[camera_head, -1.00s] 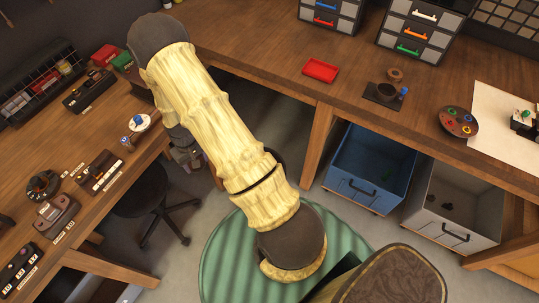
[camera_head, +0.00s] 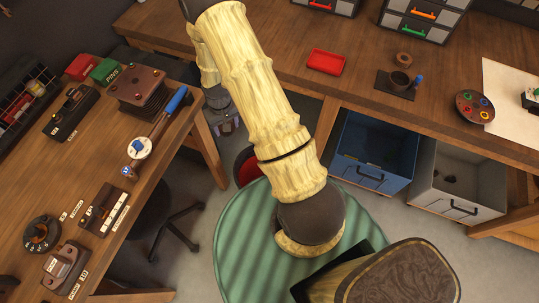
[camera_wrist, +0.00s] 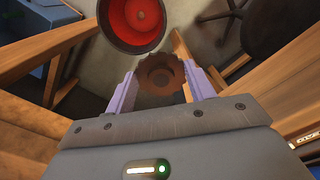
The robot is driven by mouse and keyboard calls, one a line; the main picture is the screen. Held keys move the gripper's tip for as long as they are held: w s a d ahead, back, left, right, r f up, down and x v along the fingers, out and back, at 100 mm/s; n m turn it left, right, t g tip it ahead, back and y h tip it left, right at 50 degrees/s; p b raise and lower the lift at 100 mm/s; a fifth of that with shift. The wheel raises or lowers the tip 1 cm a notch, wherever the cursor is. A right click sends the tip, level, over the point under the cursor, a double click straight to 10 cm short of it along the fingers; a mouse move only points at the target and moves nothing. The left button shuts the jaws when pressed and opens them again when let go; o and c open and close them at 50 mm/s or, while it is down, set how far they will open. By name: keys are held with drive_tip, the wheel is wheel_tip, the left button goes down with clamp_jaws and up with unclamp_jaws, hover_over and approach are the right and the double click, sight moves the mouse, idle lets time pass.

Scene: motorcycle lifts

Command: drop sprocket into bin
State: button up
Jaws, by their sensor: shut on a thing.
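The sprocket (camera_wrist: 160,74) is a brown toothed ring. My gripper (camera_wrist: 160,84) is shut on it, with one pale purple finger on each side, in the wrist view. A round bin (camera_wrist: 106,37) with a dark rim and a red inside stands on the floor, beyond the sprocket and a little left in that view. The sprocket is not over the bin's opening in the picture. In the head view the bin (camera_head: 247,168) shows only partly, behind my arm. There I cannot make out the fingers or the sprocket.
Wooden benches stand left (camera_head: 60,185) and at the back (camera_head: 300,35), with wooden legs near the bin. A blue drawer box (camera_head: 372,152) and a grey one (camera_head: 455,180) are under the back bench. A dark chair (camera_head: 150,215) stands by the left bench.

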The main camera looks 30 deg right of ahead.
drive_tip(key=shift+w+d, duration=0.1)
drive_tip(key=shift+w, duration=0.2)
drive_tip(key=shift+s+d, duration=0.1)
drive_tip(key=shift+s, duration=0.3)
drive_tip(key=shift+d+f+b, duration=0.15)
drive_tip(key=shift+f+b, duration=0.15)
drive_tip(key=shift+b, duration=0.1)
drive_tip(key=d+f+m+b, duration=0.2)
drive_tip(key=d+f+b, duration=0.2)
drive_tip(key=f+b, duration=0.8)
drive_tip(key=s+d+f+m+b, duration=0.1)
drive_tip(key=d+f+m+b, duration=0.2)
drive_tip(key=f+b, duration=1)
drive_tip(key=s+d+f+m+b, duration=0.1)
drive_tip(key=d+f+b, duration=0.5)
drive_tip(key=f+b, duration=0.7)
drive_tip(key=m+b, duration=0.1)
drive_tip(key=b, duration=0.7)
drive_tip(key=shift+s, duration=0.15)
drive_tip(key=shift+r, duration=0.1)
